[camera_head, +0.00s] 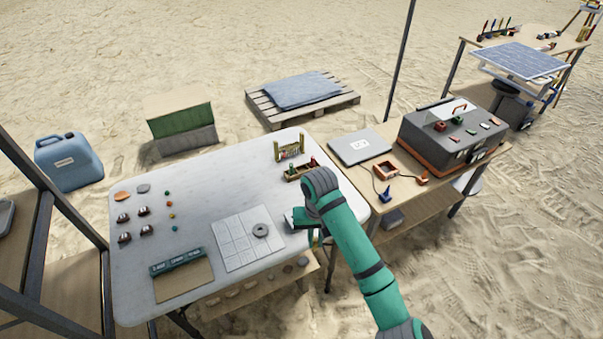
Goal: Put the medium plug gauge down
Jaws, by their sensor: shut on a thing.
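My gripper (316,237) is over the right front part of the white table (215,187), under the bend of my green arm. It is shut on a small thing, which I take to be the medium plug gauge. My wrist and gripper hide most of it, so its shape and its height over the table cannot be told. A wooden tray (290,178) with small red and green handled pieces stands behind my gripper. A yellowish rack (289,149) stands behind the tray.
A gridded sheet (235,246) with a grey ring (260,230) lies left of my gripper. A labelled tray (183,281) and several small finds are farther left.

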